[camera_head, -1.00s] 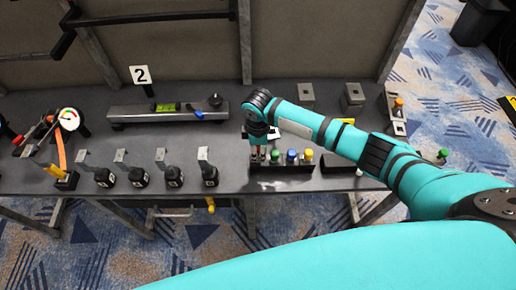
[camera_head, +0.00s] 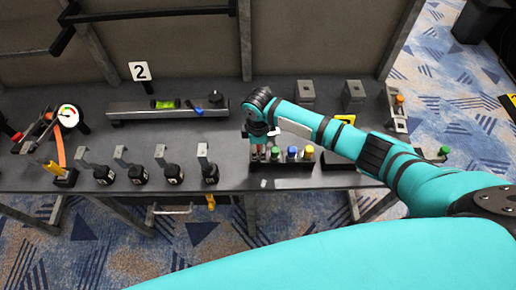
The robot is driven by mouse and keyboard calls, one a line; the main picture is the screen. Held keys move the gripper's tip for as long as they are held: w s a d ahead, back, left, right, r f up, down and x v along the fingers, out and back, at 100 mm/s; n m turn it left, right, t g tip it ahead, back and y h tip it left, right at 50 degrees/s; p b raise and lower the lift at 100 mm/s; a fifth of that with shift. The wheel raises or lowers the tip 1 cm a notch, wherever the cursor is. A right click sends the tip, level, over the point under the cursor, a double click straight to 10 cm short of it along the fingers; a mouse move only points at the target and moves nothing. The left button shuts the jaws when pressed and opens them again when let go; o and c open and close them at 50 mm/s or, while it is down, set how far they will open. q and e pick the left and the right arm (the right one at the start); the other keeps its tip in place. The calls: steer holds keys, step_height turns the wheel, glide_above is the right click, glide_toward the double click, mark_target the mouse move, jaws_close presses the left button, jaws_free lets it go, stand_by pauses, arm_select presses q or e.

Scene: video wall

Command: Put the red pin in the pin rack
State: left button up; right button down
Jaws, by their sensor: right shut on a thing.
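The pin rack (camera_head: 290,170) is a dark block at the front edge of the table, right of centre. My right gripper (camera_head: 258,153) reaches in from the right and points down at the rack's left end. It is shut on the red pin (camera_head: 260,148), which is mostly hidden by the fingers. I cannot tell how deep the pin sits in the rack. My left gripper is out of view.
Several black-based hooked tools (camera_head: 139,173) stand left of the rack. A grey rail with a green level (camera_head: 165,104) lies behind them. A gauge (camera_head: 68,115) is at far left. Grey blocks (camera_head: 353,95) stand at back right. The table front edge is close.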

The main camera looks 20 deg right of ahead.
steer(key=shift+f, duration=0.2)
steer(key=shift+f+b, duration=0.3)
steer(key=shift+f, duration=0.15)
steer(key=shift+f, duration=0.1)
steer(key=c, duration=0.9)
jaws_free()
steer(key=shift+o, duration=0.3)
steer(key=o, duration=0.4)
